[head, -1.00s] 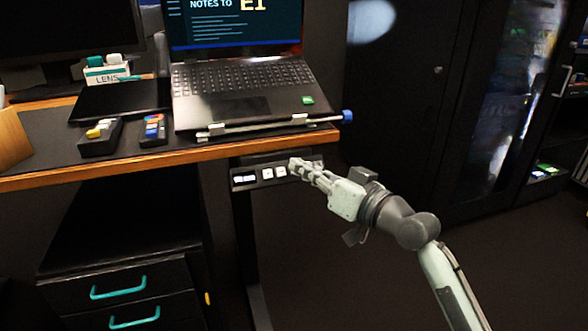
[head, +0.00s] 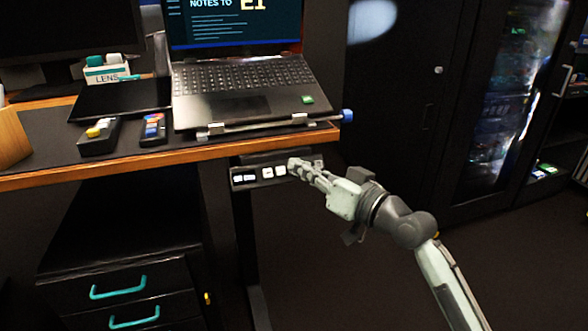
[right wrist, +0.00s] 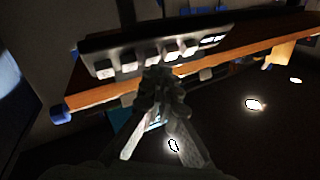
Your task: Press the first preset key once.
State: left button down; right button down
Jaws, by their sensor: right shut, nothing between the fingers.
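The control panel (head: 259,182) is a dark strip mounted under the front edge of the desk, with a row of small pale keys. Two square white keys (head: 273,171) show left of my right gripper (head: 292,165), and smaller ones sit at the panel's left end. The gripper is shut and empty, its fingertips at the panel's right part, hiding keys there. In the right wrist view the panel (right wrist: 115,44) appears upside down with several keys, and the gripper's tips (right wrist: 158,78) lie close to the middle keys. I cannot read which key is first preset, or tell contact. My left gripper is not in view.
The wooden desk edge (head: 150,164) runs just above the panel. A drawer cabinet (head: 120,265) stands below left. The floor to the right is open.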

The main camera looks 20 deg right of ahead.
jog(key=shift+w+f, duration=0.3)
dwell(0.9)
jog(key=shift+r, duration=0.1)
jog(key=shift+s+r+p, duration=0.45)
jog(key=shift+s+p, duration=0.05)
jog(key=shift+s, duration=0.15)
jog(key=s+r+p, duration=0.2)
jog(key=s+r, duration=0.1)
jog(key=shift+s+r, duration=0.1)
jog(key=shift+s, duration=0.3)
